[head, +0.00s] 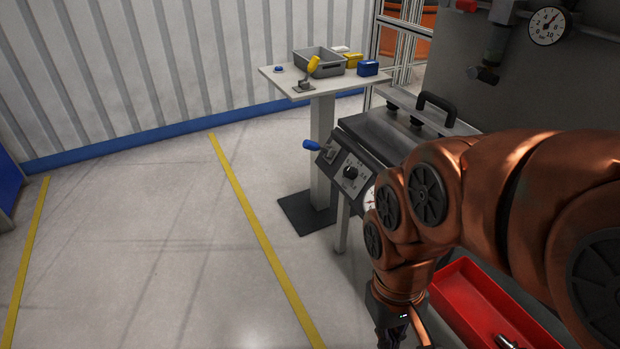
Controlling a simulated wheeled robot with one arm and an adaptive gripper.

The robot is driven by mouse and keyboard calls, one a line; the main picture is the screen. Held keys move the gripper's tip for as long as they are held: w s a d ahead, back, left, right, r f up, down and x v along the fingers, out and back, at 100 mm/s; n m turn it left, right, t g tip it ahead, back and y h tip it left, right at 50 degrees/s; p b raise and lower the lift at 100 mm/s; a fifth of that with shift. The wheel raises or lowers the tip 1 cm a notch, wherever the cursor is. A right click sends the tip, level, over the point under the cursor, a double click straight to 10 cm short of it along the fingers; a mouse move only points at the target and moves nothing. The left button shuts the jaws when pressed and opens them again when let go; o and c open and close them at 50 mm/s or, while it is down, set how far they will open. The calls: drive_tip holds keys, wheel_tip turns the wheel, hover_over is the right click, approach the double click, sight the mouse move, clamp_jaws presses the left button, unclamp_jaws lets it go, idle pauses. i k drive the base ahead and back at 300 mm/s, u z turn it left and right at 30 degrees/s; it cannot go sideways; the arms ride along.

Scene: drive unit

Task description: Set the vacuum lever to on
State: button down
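A lever with a blue grip (311,145) sticks out to the left from the sloped control panel (341,178) of a dark machine. A second lever with a yellow grip (313,65) stands tilted up to the right on a small white table (275,80). No readable label shows which one is the vacuum lever. My gripper (391,332) hangs low at the bottom edge, below the panel and apart from both levers. Its fingertips are cut off by the frame, so whether it is open is hidden.
A black knob (350,173) sits right of the blue grip. A grey bin (321,60) and small yellow and blue boxes stand on the table. A red tray (470,300) lies lower right. Floor at left is clear.

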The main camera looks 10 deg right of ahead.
sight(307, 145)
drive_tip(key=u, duration=0.55)
drive_tip(key=i, duration=0.55)
drive_tip(key=u, duration=0.75)
drive_tip(key=i, duration=0.8)
drive_tip(key=u, duration=0.15)
